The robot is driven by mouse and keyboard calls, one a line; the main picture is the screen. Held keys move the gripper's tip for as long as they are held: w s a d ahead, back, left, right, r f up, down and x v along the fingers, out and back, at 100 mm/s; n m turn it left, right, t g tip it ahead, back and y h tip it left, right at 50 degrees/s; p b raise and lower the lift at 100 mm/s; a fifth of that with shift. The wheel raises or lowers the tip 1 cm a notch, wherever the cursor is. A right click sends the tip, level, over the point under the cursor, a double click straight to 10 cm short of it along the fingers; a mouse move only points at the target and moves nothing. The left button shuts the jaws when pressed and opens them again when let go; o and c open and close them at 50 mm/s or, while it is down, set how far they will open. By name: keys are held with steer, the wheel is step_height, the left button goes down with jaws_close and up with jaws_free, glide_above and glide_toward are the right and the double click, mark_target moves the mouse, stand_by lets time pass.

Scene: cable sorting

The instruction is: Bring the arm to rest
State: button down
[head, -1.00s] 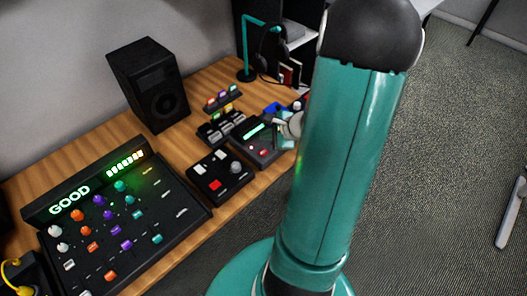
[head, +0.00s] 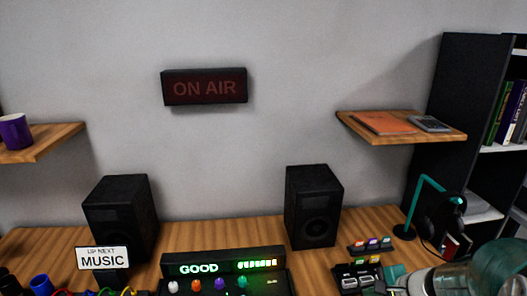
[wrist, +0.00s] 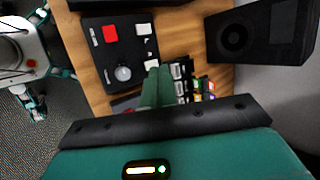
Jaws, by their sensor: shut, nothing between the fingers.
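My gripper (wrist: 158,72) shows in the wrist view, its two teal fingers together with nothing between them. It is above the wooden desk, over the gap between a black button pad (wrist: 133,52) with a red button, white buttons and a grey knob, and a black rack (wrist: 181,85). I cannot tell how high above them it is. In the head view, part of my arm (head: 490,272) shows at the lower right corner, in front of the desk's right end; the rest is out of frame.
Speakers (head: 313,207) (head: 120,212) stand on the desk (head: 215,236) behind the lit GOOD console (head: 225,268). A teal headphone stand (head: 413,207) is near my arm. A shelf (head: 400,128) holds a notebook. An ON AIR sign (head: 204,87) hangs on the wall. Grey floor (wrist: 60,125) is beside the desk.

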steer(key=s+a+r+n+h, duration=0.2)
steer(key=s+a+r+n, duration=0.3)
steer(key=a+r+n, duration=0.2)
steer(key=s+a+r+n+g+h, duration=0.1)
steer(key=s+a+r+n, duration=0.5)
steer(key=a+r+n, duration=0.2)
steer(key=shift+s+a+n+h, duration=0.3)
steer(key=shift+n+h, duration=0.1)
steer(key=shift+n, duration=0.2)
